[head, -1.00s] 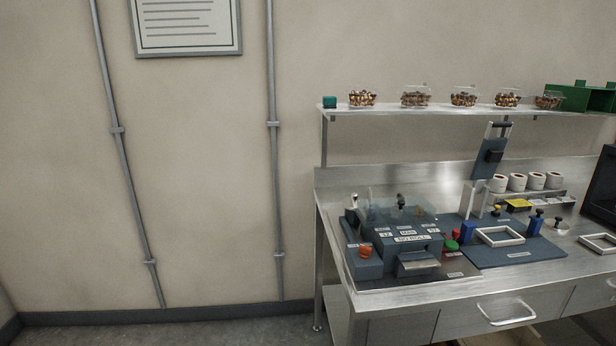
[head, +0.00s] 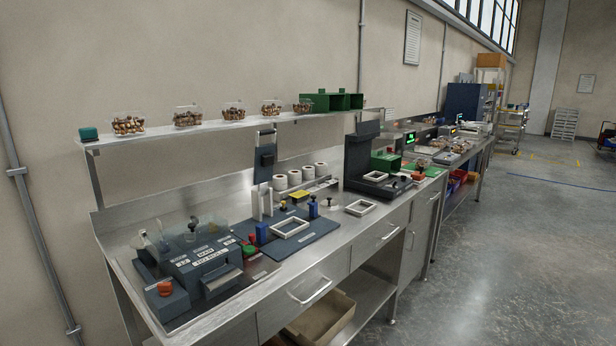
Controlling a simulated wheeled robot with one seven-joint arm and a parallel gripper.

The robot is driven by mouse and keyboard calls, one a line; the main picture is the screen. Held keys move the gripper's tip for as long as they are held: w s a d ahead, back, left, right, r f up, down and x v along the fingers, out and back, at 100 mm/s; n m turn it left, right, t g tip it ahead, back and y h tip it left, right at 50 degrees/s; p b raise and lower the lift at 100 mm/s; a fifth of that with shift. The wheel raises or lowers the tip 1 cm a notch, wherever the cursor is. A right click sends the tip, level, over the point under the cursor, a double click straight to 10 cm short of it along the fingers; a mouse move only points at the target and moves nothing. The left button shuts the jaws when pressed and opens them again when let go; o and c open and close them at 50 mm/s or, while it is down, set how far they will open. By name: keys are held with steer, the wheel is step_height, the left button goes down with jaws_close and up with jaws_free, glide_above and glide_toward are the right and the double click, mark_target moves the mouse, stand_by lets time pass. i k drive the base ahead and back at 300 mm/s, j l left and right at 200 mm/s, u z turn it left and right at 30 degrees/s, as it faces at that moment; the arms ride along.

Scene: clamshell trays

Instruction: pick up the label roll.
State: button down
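Several white rolls with dark cores, which look like label rolls (head: 295,177), stand in a row at the back of the steel bench (head: 345,229), against the backsplash. I cannot tell which one the task means. A dark blue machine (head: 203,262) with white label plates and a clear cover sits at the bench's near left end; one plate seems to read "NO ROLL". My gripper is not in view.
A shelf (head: 200,132) above the bench holds clear trays of brown pieces and green boxes (head: 328,102). A blue board with a white frame (head: 290,229) lies before the rolls. A cardboard box (head: 322,318) sits below. The floor (head: 500,250) at right is open.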

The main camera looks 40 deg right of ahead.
mark_target(308, 172)
steer(key=i+l+z, duration=0.1)
steer(key=z, duration=0.7)
steer(key=i, duration=0.05)
